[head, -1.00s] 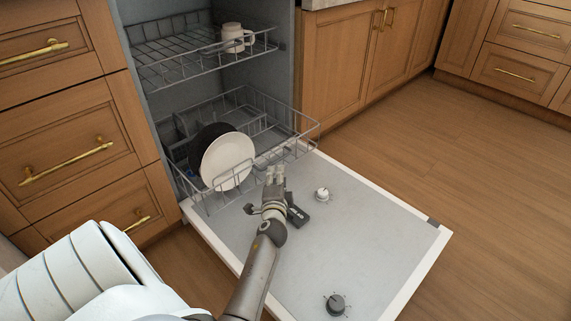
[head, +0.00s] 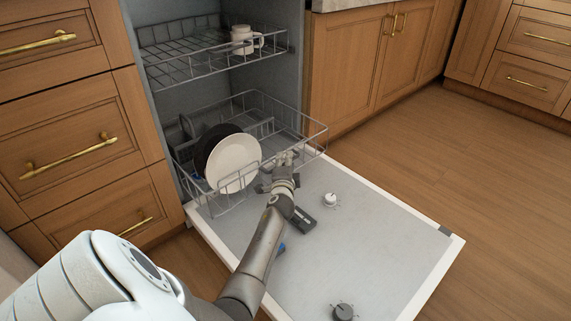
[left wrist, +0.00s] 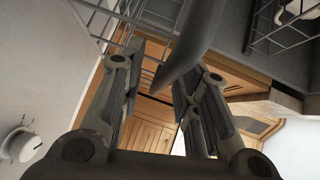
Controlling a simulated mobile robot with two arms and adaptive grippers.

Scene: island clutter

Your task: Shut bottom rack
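The bottom rack (head: 222,190) is a grey wire basket, pulled partly out over the lowered dishwasher door (head: 320,250). A white plate (head: 234,163) and a dark plate (head: 207,146) stand in it. My left gripper (head: 284,160) is at the rack's front side, right of the white plate; I cannot tell whether it touches the wires. In the left wrist view, its fingers (left wrist: 160,78) are apart with nothing clearly gripped. Rack wires (left wrist: 100,22) and a dark, curved plate-like edge (left wrist: 190,45) show close beyond them. My right gripper is not in view.
The upper rack (head: 190,60) holds a white mug (head: 243,40). Two round knobs, one white (head: 331,200) and one dark (head: 343,311), are on the open door. Wooden drawers (head: 75,150) stand at left. The floor (head: 460,180) at right is clear.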

